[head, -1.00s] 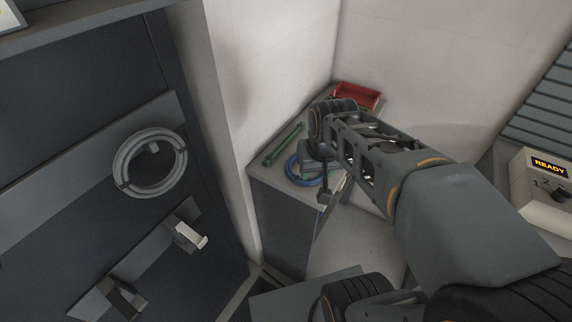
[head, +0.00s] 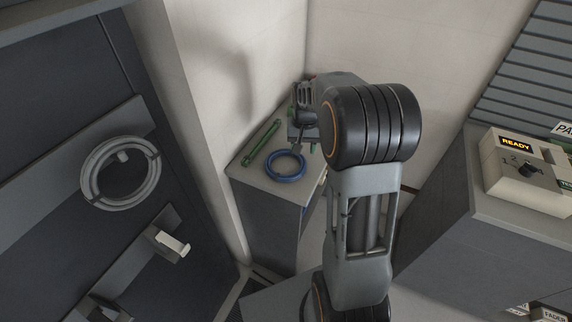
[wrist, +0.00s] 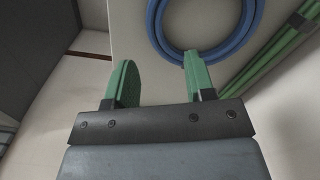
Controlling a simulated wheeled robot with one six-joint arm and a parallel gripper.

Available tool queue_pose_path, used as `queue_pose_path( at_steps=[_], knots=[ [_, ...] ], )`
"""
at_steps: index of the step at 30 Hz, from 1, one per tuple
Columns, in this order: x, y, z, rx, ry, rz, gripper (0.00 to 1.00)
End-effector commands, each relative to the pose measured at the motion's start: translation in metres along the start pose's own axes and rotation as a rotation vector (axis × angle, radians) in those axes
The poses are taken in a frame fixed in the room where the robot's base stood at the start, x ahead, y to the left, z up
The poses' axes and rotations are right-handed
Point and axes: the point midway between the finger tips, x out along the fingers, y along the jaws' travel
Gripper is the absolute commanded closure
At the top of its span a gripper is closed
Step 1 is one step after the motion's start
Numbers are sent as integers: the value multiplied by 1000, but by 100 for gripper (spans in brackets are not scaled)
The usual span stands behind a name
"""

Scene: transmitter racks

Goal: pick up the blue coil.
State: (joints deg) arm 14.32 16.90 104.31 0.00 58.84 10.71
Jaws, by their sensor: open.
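The blue coil (head: 286,165) lies flat on top of a small grey cabinet in the corner, near its front edge. In the wrist view the coil (wrist: 160,40) shows as a blue ring cut off by the top of the picture. My gripper (wrist: 158,75) is open and empty there, with two green fingertips apart. The right fingertip overlaps the coil's near edge in the picture; I cannot tell whether they touch. The left fingertip is left of the coil. In the head view my arm hides part of the gripper, which is just beyond the coil.
A green rod (head: 262,143) lies behind and left of the coil on the cabinet (head: 262,205); it also shows in the wrist view (wrist: 275,55). White walls close in behind. A grey ring (head: 121,169) hangs on the dark rack at left. A READY box (head: 525,168) stands at right.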

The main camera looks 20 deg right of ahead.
Motion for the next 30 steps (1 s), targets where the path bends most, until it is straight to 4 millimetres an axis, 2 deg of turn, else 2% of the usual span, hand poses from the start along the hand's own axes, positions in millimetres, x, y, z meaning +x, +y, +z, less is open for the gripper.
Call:
queue_pose_path(
  at_steps=[8, 19, 29, 30],
  knots=[
    [17, 0, 1, 0, -1, 0, 50],
    [61, 2, 1, -1, -1, 0, 50],
    [67, 1, 1, -1, 1, 0, 50],
    [67, 1, 1, -1, 1, 0, 53]
  ],
)
